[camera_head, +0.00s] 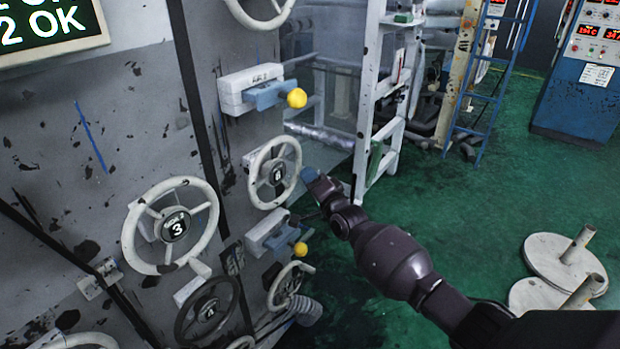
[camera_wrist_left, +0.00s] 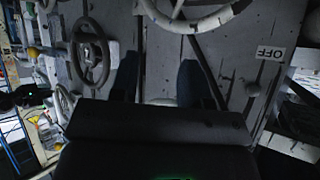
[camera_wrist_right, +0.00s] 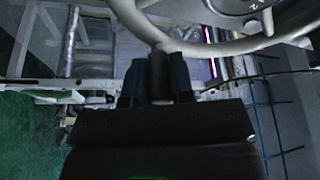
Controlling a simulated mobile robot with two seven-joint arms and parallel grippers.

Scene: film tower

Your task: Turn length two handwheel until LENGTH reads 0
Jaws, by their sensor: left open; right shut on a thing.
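A cream handwheel (camera_head: 293,170) with a dark hub, whose number is hard to read, stands on the grey machine panel. My right gripper (camera_head: 312,176) is at its right edge. In the right wrist view, my right gripper (camera_wrist_right: 158,78) is shut on a dark handle (camera_wrist_right: 158,66) beside the cream rim (camera_wrist_right: 215,46). My left gripper (camera_wrist_left: 158,82) is open and empty, facing the panel below a white wheel (camera_wrist_left: 205,22); it is outside the head view. A display (camera_head: 50,25) at top left shows "2 OK" in part; no LENGTH reading is visible.
A cream handwheel (camera_head: 131,232) marked 3 and a dark handwheel (camera_head: 184,324) are nearby. Yellow-knobbed levers (camera_head: 297,98) (camera_head: 300,249) stick out above and below the gripped wheel. A white frame (camera_head: 366,110) stands behind.

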